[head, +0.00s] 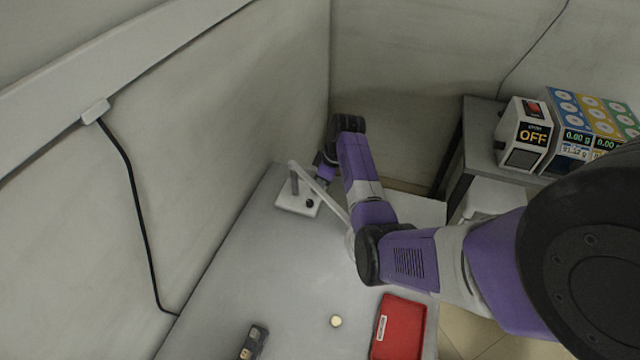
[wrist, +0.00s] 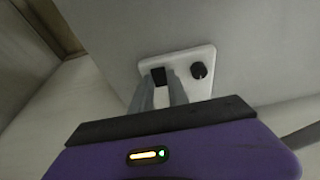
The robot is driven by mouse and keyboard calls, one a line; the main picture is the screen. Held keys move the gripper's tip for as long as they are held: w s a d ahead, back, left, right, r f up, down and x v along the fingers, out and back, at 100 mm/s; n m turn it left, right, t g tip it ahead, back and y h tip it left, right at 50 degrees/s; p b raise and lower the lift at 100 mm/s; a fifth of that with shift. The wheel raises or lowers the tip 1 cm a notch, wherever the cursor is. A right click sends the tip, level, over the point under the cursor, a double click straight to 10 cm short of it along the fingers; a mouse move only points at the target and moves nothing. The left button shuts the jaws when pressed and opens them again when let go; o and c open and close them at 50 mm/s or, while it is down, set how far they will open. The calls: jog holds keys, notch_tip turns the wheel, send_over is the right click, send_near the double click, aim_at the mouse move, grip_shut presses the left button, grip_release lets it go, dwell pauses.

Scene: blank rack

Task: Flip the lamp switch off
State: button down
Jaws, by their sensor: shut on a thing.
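The lamp's white base plate (head: 290,204) sits at the far end of the grey table, and a pale lamp arm (head: 318,190) slants over it. In the wrist view the white base plate (wrist: 206,58) carries a black switch (wrist: 159,75) on the left and a round black knob (wrist: 199,70) on the right. My gripper (wrist: 160,86) has its two grey fingertips close together at the switch, shut on it. The fingers partly cover the switch, so its position is hard to read. In the head view my arm and the lamp hide the fingertips.
A red tray (head: 386,345), a small cream disc (head: 336,321) and a dark handheld device (head: 253,343) lie on the near part of the table (head: 270,275). A box with an OFF display (head: 523,135) stands on a side table at right. Walls close in at left and back.

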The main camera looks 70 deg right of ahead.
jog(key=c, duration=1.3)
grip_release()
jog(key=shift+b+v, duration=0.45)
jog(key=shift+v, duration=3.5)
jog(key=shift+w, duration=0.1)
